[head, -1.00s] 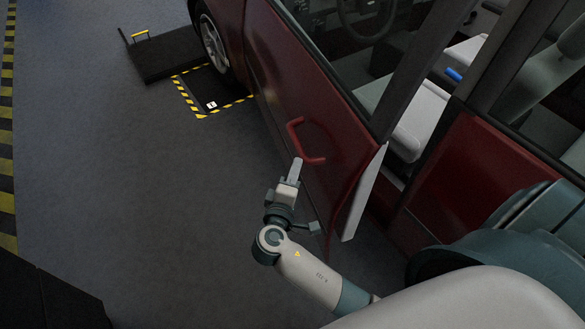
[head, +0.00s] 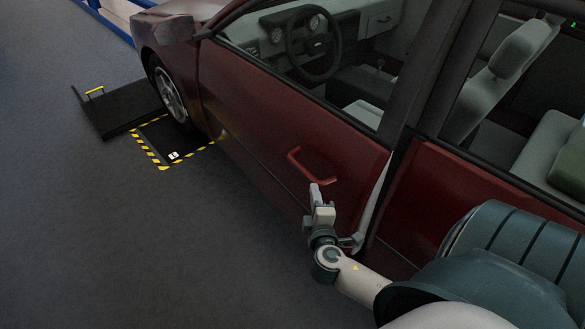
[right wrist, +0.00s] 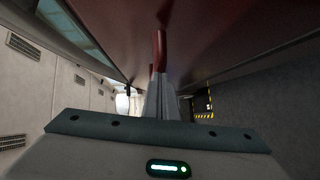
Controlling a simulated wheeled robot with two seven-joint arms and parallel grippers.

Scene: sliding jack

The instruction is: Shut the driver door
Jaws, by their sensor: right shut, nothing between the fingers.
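The red driver door (head: 270,125) of the car stands slightly ajar in the head view, with its pale inner edge showing beside the door frame. Its red handle (head: 312,168) is on the outer face near the rear edge. My right gripper (head: 315,190) is shut and empty, just below the handle and close to the door's outer face; I cannot tell whether it touches. In the right wrist view the fingers (right wrist: 160,95) point along the door panel (right wrist: 210,30) toward the handle (right wrist: 159,50). My left gripper is not in view.
A black ramp-like block (head: 120,108) with a yellow handle lies by the front wheel (head: 168,92). A yellow-and-black taped square (head: 165,140) marks the floor beside it. The floor (head: 130,240) to the left is open.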

